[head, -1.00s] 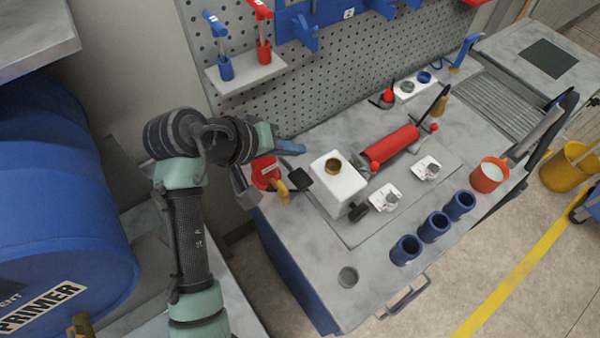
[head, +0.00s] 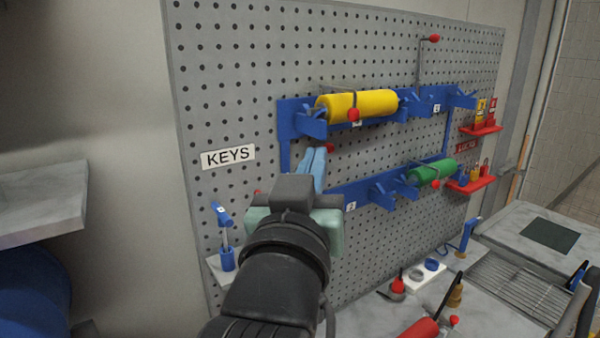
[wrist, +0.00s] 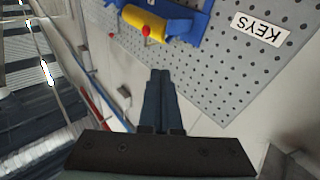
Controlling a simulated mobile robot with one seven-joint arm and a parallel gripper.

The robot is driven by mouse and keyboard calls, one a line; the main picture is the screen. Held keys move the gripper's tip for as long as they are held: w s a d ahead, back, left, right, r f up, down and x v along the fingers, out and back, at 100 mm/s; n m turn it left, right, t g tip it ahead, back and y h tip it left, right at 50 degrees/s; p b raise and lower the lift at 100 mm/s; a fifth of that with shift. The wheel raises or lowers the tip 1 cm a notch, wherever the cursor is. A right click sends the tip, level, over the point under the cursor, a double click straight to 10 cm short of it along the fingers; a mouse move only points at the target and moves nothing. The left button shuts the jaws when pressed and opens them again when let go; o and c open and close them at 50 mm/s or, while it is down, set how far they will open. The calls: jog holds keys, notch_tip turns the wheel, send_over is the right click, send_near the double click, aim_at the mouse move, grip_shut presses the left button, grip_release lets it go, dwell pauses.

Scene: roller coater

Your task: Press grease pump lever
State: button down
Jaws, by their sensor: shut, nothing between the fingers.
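My gripper (head: 318,166) is raised in front of the pegboard, its light-blue fingers pointing up toward the blue rack. In the wrist view the fingers (wrist: 161,98) are together and empty. I cannot make out a grease pump lever in either current view. The near left part of the bench is hidden behind my arm or below the head view. A small red and black item (head: 397,285) stands on the bench; I cannot tell whether it belongs to the pump.
The pegboard (head: 240,110) carries a blue rack (head: 290,125) with a yellow roller (head: 372,104) and a green roller (head: 430,173). A red roller (head: 420,329) lies on the bench (head: 485,325). A grey shelf (head: 40,205) juts in at left.

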jog(key=s+a+r+n+t+y+b, duration=0.15)
jog(key=s+r+t+y, duration=0.25)
jog(key=s+r+t, duration=0.7)
jog(key=w+d+f+n+g+y+b, duration=0.1)
jog(key=w+d+f+g, duration=0.2)
jog(key=f+g, duration=0.5)
jog(key=w+d+f+n+g+y, duration=0.1)
jog(key=w+d+f+n+g, duration=0.2)
jog(key=f, duration=1)
jog(key=s+f+n+g+y, duration=0.1)
jog(key=s+f+g, duration=0.3)
jog(key=f, duration=0.4)
jog(key=s+f+n+g+y, duration=0.1)
jog(key=s+f+g+y, duration=0.3)
jog(key=f, duration=0.5)
jog(key=shift+d+f+g+b, duration=0.2)
jog(key=shift+d+g+b, duration=0.1)
jog(key=shift+b, duration=0.1)
jog(key=shift+n, duration=0.25)
